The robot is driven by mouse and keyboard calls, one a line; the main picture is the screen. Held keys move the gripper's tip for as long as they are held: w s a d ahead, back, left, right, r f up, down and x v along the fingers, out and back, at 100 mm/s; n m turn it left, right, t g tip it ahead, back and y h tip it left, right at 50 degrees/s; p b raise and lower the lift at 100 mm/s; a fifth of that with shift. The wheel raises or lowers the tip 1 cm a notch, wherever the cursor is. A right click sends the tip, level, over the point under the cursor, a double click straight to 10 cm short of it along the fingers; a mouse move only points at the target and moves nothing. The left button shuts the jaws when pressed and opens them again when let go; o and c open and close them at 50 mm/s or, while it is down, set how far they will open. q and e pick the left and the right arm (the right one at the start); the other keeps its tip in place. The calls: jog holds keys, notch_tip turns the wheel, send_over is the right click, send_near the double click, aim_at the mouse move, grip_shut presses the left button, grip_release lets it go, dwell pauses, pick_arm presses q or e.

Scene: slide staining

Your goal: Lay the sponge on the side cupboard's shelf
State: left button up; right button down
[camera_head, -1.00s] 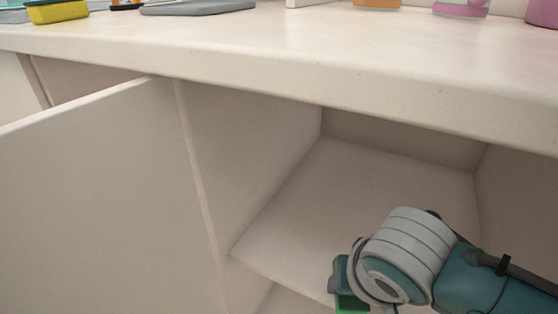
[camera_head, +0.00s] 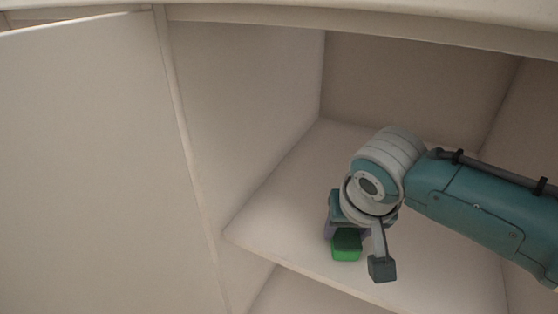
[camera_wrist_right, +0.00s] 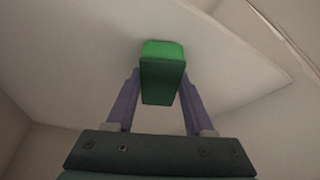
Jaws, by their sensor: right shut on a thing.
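The sponge (camera_head: 347,244) is a small block, bright green on one face and dark green on another. My right gripper (camera_head: 345,231) is shut on it, inside the open cupboard. In the right wrist view the sponge (camera_wrist_right: 162,75) sits between the two purple-grey fingers. The cupboard's shelf (camera_head: 290,215) is a pale flat board, and in the head view the sponge shows against its front part. I cannot tell whether the sponge touches the shelf. My left gripper is out of view.
The cupboard door (camera_head: 90,150) stands open at the left. The cupboard's side wall (camera_head: 250,110) and the counter's edge (camera_head: 370,18) bound the opening. The visible shelf is bare, with free room left of and behind the gripper. A lower space shows below the shelf.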

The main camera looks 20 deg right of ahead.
jog(key=shift+c, duration=1.4)
grip_release()
jog(key=shift+f, duration=0.1)
jog(key=p+v, duration=0.5)
jog(key=v, duration=0.2)
jog(key=shift+r+p, duration=0.25)
jog(key=shift+p, duration=0.05)
jog(key=s+a+r+n+y, duration=0.1)
jog(key=s+a+r+n, duration=0.1)
jog(key=s, duration=0.7)
jog(key=s+a+r+n+y, duration=0.1)
jog(key=s+a+r+n, duration=0.1)
jog(key=s+r+n, duration=0.3)
jog(key=s, duration=0.4)
jog(key=shift+a+r, duration=0.35)
